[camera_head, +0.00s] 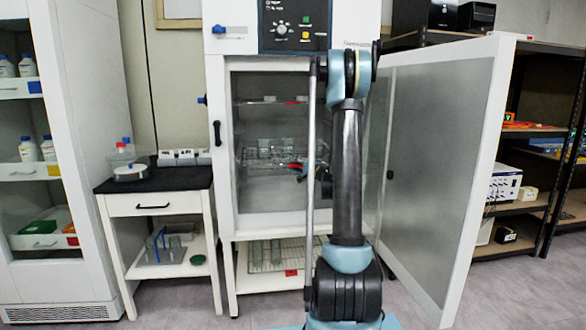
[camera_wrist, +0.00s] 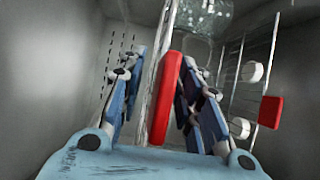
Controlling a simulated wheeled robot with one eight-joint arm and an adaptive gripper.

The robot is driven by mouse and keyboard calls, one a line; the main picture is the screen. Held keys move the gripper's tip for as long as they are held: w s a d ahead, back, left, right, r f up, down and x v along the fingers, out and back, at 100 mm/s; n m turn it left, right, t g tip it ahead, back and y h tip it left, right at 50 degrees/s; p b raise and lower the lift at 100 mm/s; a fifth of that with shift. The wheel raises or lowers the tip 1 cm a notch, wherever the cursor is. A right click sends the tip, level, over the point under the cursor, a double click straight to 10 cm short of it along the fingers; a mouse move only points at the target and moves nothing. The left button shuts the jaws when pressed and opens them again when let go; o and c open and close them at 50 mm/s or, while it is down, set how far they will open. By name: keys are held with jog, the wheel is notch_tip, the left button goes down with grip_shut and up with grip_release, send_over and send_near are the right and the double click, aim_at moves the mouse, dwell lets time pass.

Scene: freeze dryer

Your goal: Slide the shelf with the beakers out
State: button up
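The wire shelf with the beakers (camera_head: 252,163) is inside the open white chamber in the head view. Clear beakers (camera_head: 285,146) stand on it, and glass shows at the top of the wrist view (camera_wrist: 205,14). My gripper (camera_head: 298,168) is at the shelf's front edge, partly hidden by my arm. In the wrist view, a red handle (camera_wrist: 164,100) on a pale shelf edge lies between the two blue fingers of my gripper (camera_wrist: 163,62). The fingers are apart. A gap shows on the left of the handle; the right finger is close to it, and contact is unclear.
The chamber door (camera_head: 440,160) stands wide open at right. Another shelf with a red tab (camera_head: 292,102) is above. A lower rack (camera_head: 270,262) sits under the chamber. In the wrist view, another red piece (camera_wrist: 270,112) and white knobs are at right. A side table (camera_head: 155,205) stands left.

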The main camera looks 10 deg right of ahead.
jog(key=v, duration=1.1)
jog(key=shift+s+d, duration=0.15)
jog(key=shift+s, duration=0.15)
